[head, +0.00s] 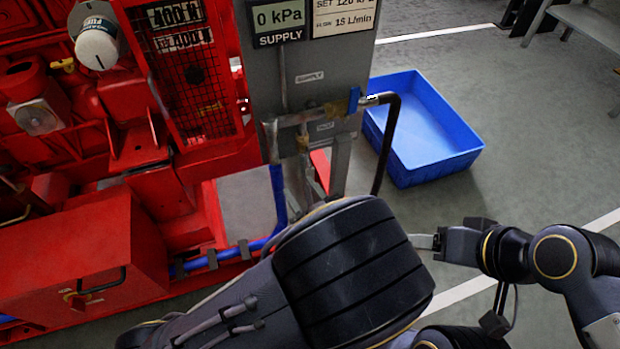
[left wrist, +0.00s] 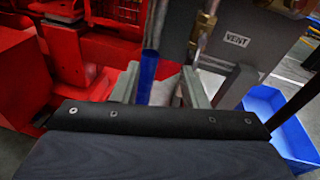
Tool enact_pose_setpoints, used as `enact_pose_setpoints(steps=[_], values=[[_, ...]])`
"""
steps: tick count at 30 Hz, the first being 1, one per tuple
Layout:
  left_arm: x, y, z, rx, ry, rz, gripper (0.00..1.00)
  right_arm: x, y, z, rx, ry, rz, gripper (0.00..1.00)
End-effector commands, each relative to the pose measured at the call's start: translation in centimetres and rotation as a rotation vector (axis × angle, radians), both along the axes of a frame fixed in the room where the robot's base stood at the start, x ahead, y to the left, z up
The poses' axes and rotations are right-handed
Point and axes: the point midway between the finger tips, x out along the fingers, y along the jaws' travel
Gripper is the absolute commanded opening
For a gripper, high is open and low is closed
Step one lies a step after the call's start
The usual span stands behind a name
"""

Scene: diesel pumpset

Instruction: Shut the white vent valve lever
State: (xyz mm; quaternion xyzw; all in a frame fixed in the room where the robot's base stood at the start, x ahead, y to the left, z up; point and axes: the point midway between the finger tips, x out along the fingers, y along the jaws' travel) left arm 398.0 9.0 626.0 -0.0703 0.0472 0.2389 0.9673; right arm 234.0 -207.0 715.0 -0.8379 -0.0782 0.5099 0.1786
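The vent valve (head: 303,142) is a small brass fitting low on the grey panel, beside the VENT label (head: 325,126). In the left wrist view the brass valve (left wrist: 201,44) stands just left of that label, above the right finger. Its white lever is too small and partly cut off to read its angle. My left gripper (left wrist: 160,70) is open and empty, below the valve and apart from it. In the head view its fingers are mostly hidden by my dark left wrist.
A blue supply lever (head: 353,101) and a black hose (head: 386,145) are on the panel's right side. A blue bin (head: 420,125) stands on the floor behind. The red pumpset (head: 100,240) with its mesh guard fills the left. Floor right of the bin is clear.

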Motion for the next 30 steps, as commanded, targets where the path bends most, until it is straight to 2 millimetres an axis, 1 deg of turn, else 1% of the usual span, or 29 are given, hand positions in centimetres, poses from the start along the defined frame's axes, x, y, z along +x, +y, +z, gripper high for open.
enact_pose_setpoints(steps=[1, 3, 5, 7, 11, 18, 21, 25, 30], values=[[-0.1, -1.6, -1.5, 0.064, -0.027, -0.067, 0.4, 0.0, 0.0, -1.3, 0.0, 0.0, 0.0, 0.61], [-0.2, -3.0, -2.0, 0.118, -0.054, -0.127, 0.4, 0.0, 0.0, -1.7, 0.0, 0.0, 0.0, 0.61], [-0.2, -3.7, -2.1, 0.144, -0.068, -0.157, 0.4, 0.0, 0.0, -1.8, 0.0, 0.0, 0.0, 0.61], [0.1, -4.0, -2.2, 0.157, -0.075, -0.172, 0.4, 0.0, 0.0, -1.9, 0.0, 0.0, 0.0, 0.61], [1.5, -3.5, -2.2, 0.158, -0.075, -0.17, 0.4, 0.0, 0.0, -2.2, 0.0, 0.0, 0.0, 0.61], [5.2, -2.2, -2.2, 0.155, -0.072, -0.169, 0.4, 0.0, 0.0, -3.2, 0.0, 0.0, 0.0, 0.61], [6.3, -1.9, -2.2, 0.155, -0.071, -0.169, 0.4, 0.0, 0.0, -3.5, 0.0, 0.0, 0.0, 0.61], [7.0, -1.6, -2.1, 0.156, -0.072, -0.169, 0.4, 0.0, 0.0, -3.6, 0.0, 0.0, 0.0, 0.61], [7.2, -1.6, -2.0, 0.156, -0.071, -0.17, 0.4, 0.0, 0.0, -3.5, 0.0, 0.0, 0.0, 0.61]])
